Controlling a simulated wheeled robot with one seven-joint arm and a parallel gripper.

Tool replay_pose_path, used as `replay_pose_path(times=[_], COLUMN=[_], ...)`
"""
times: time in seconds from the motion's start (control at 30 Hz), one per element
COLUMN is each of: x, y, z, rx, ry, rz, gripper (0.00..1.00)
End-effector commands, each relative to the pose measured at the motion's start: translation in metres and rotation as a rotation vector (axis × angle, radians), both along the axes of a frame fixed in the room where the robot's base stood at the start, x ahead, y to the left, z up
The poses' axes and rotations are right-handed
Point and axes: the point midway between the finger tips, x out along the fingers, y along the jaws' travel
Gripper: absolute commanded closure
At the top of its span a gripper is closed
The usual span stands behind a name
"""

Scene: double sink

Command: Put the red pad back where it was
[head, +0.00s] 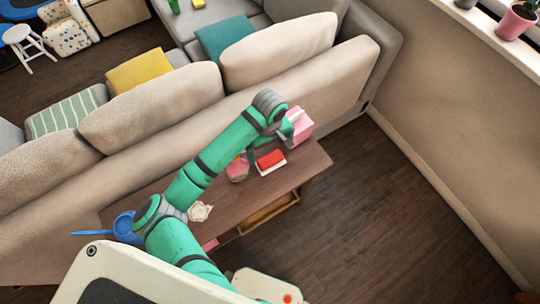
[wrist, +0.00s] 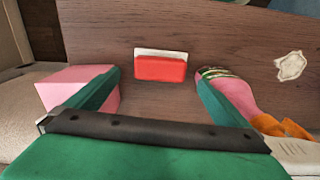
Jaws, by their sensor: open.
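The red pad (head: 270,158) lies on a white piece (head: 273,169) on the brown wooden table behind the sofa. In the wrist view the red pad (wrist: 160,69) is in the middle, with the white piece (wrist: 160,52) showing along its far edge. Whether the two are joined I cannot tell. My gripper (wrist: 158,78) is open and empty, with its green fingers spread to the left and right of the pad and nearer the camera. They do not appear to touch the pad. In the head view my wrist partly hides the fingers.
A pink box (head: 300,126) stands close by my gripper, beside the left finger in the wrist view (wrist: 72,86). A pink item with a green-striped top (wrist: 232,88) is by the right finger. A cream crumpled thing (head: 200,211) lies farther along the table. The sofa back (head: 160,100) borders the table.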

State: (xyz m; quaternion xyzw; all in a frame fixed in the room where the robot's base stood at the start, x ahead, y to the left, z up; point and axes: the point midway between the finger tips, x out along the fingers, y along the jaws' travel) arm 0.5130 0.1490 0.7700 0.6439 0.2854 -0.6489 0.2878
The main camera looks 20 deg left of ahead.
Motion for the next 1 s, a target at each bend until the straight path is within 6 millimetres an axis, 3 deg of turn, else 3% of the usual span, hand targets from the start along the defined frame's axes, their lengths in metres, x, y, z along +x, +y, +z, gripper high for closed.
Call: replay_pose_path(times=[0.1,0.33,1.0], x=[0.001,0.000,0.000], y=[0.000,0.000,0.000], z=[0.021,0.044,0.047], rx=[0.002,0.001,-0.001], ry=[-0.003,-0.001,0.001], rz=[-0.004,-0.002,-0.001], gripper=[0.00,0.00,0.00])
